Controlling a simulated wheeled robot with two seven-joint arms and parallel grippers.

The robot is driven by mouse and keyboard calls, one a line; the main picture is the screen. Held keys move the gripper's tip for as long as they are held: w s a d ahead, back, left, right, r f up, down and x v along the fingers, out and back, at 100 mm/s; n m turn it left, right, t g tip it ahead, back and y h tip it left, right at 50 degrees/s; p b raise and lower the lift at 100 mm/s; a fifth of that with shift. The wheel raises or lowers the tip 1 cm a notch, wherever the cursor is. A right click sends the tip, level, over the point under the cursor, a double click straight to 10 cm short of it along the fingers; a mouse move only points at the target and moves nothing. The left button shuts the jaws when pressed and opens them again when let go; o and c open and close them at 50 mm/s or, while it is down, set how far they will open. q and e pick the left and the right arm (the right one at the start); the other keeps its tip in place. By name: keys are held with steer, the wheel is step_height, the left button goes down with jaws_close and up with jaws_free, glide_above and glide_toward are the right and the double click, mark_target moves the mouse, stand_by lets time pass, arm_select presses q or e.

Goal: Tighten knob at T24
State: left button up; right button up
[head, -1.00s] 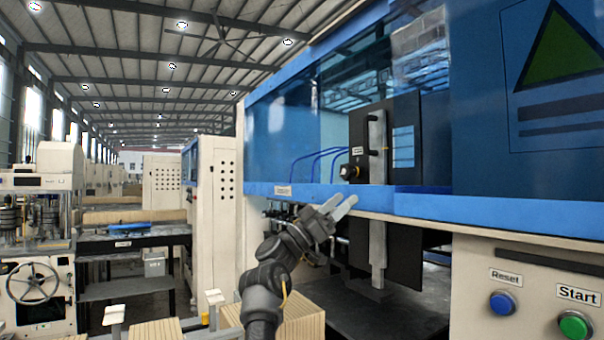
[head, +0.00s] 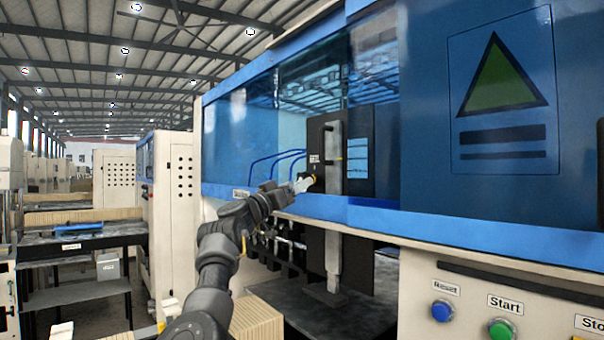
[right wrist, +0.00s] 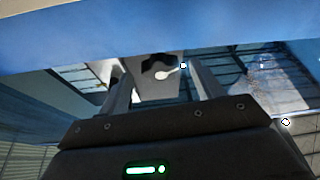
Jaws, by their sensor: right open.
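The knob (head: 315,179) is small and dark with a yellow edge. It sits on the front of a dark upright panel (head: 357,128) at the blue machine and is partly hidden by my right gripper. My right gripper (head: 303,184) is at the knob in the head view, its pale fingers pointing right towards it. I cannot tell whether they touch it. In the right wrist view the fingers (right wrist: 161,90) are spread apart. A dark rounded shape with a pale bar shows beyond and between them. A small label (head: 314,158) above the knob is too small to read. My left gripper is not in view.
A blue rail (head: 380,218) runs below the panel. Blue cables (head: 262,160) run left of the knob. Reset (head: 442,311) and Start (head: 503,329) buttons are at the lower right. A dark worktable (head: 70,242) stands at the left.

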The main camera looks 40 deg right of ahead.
steer(key=shift+p+x, duration=0.55)
steer(key=shift+x, duration=0.8)
steer(key=shift+c, duration=0.3)
